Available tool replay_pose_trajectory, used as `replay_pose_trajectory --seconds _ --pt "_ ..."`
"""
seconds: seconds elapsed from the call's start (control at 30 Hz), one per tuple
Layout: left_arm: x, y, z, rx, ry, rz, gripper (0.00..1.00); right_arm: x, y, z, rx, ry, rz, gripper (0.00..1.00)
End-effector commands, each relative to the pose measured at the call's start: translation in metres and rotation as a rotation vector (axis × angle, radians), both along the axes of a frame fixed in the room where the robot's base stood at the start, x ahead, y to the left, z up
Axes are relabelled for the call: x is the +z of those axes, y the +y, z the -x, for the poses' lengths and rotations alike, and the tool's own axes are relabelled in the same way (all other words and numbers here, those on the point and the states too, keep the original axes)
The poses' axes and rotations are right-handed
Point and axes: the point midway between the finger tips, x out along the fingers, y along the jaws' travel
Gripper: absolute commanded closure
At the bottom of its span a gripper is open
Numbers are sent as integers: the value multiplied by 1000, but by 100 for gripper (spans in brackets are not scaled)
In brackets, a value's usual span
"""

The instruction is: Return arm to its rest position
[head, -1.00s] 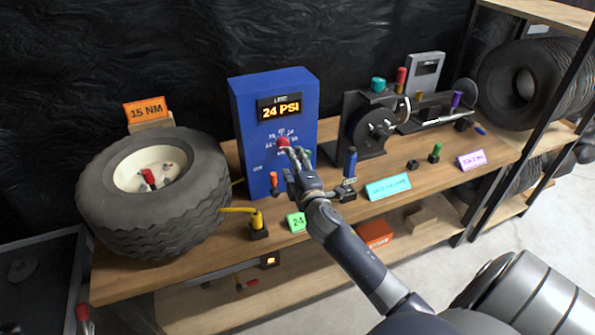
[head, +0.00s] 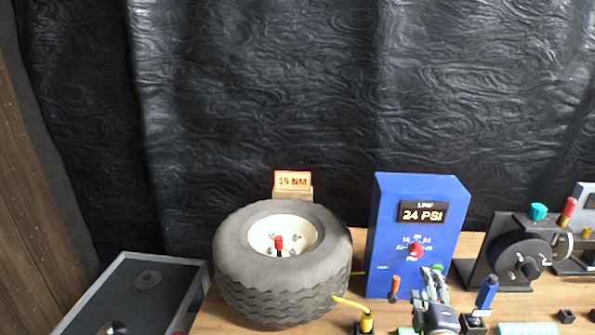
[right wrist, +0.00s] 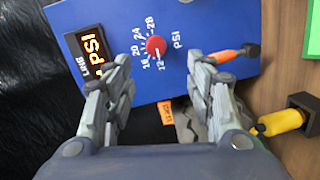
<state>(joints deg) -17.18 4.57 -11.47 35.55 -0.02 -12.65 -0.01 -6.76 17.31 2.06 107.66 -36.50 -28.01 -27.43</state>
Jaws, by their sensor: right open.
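My right gripper (head: 435,292) is at the bottom right of the head view, low in front of the blue inflator panel (head: 386,240). Its two fingers stand apart with nothing between them, as the right wrist view (right wrist: 163,95) also shows. The panel display reads 24 PSI. Its red knob (head: 416,250) has a pressure scale around it; in the right wrist view the knob (right wrist: 156,46) lies beyond the fingertips, apart from them. My left gripper is not clearly seen in the head view.
A tire (head: 240,262) lies flat on the wooden bench, left of the panel, with a 15 NM sign (head: 293,181) behind it. A black wheel device (head: 515,250) is to the right.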

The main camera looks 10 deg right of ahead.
Motion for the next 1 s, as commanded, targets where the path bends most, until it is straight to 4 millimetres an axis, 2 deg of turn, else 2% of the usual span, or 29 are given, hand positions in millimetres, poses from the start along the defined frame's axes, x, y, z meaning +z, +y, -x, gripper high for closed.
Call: replay_pose_trajectory --seconds 0.07,0.17,0.33,0.43,0.6,0.87,0.9,1.0 --pt "0 0 0 0 0 0 60 -14 7 15 -27 33 -87 50" --pt "0 0 0 0 0 0 60 -43 23 48 -98 113 -282 50" --pt "0 -1 -1 0 -1 1 60 -97 72 133 -259 329 -674 50" --pt "0 -1 0 0 -1 1 60 -114 100 176 -332 442 -827 50" --pt "0 -1 0 1 -1 1 60 -127 137 232 -422 597 -989 50" --pt "0 -1 0 1 -1 1 60 -127 182 304 -530 801 -1151 50" --pt "0 -1 0 1 -1 1 60 -131 185 309 -543 820 -1162 50" --pt "0 -1 0 1 -1 1 60 -154 184 300 -545 822 -1154 50"
